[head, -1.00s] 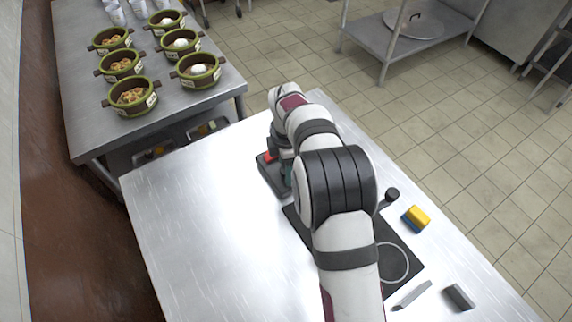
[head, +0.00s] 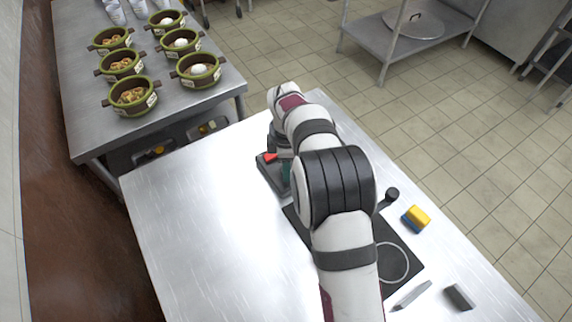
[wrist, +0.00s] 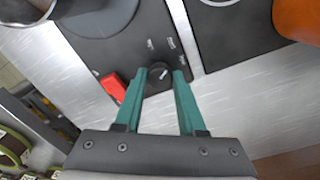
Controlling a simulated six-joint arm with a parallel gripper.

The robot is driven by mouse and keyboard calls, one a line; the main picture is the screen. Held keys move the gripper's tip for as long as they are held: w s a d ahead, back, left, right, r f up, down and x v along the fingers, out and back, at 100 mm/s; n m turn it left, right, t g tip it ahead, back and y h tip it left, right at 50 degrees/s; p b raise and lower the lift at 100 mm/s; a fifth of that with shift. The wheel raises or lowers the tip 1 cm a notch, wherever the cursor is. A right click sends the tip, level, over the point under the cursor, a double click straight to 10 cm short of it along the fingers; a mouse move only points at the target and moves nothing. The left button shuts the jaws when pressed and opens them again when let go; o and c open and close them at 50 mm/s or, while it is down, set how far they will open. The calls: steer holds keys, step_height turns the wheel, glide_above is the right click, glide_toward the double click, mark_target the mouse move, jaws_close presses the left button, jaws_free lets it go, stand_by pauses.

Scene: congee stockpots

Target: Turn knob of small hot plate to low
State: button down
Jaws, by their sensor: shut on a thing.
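The small hot plate (wrist: 112,50) is a dark slab with a grey round burner at the top left of the wrist view. Its knob (wrist: 157,73) is small, black and round, with a light mark pointing up and right. Small pale labels sit around the knob, too small to read. My gripper (wrist: 161,76) has teal fingers shut on the knob, one on each side. In the head view the small hot plate (head: 267,178) shows at the table's far edge, mostly behind my arm, and its knob is hidden.
A red piece (wrist: 114,87) is beside the left finger. A larger black hot plate (head: 408,268) lies partly under my arm. A yellow-blue sponge (head: 417,217) and a dark grey block (head: 459,296) lie to the right. The table's left part is clear. Several green pots stand on another table.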

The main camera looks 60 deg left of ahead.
steer(key=m, duration=0.6)
steer(key=shift+m, duration=0.3)
stand_by(0.4)
steer(key=c, duration=0.5)
jaws_free()
steer(key=shift+r, duration=0.1)
step_height(320, 180, up, 16)
steer(key=shift+s+d, duration=0.15)
steer(key=shift+s, duration=0.15)
steer(key=shift+f, duration=0.2)
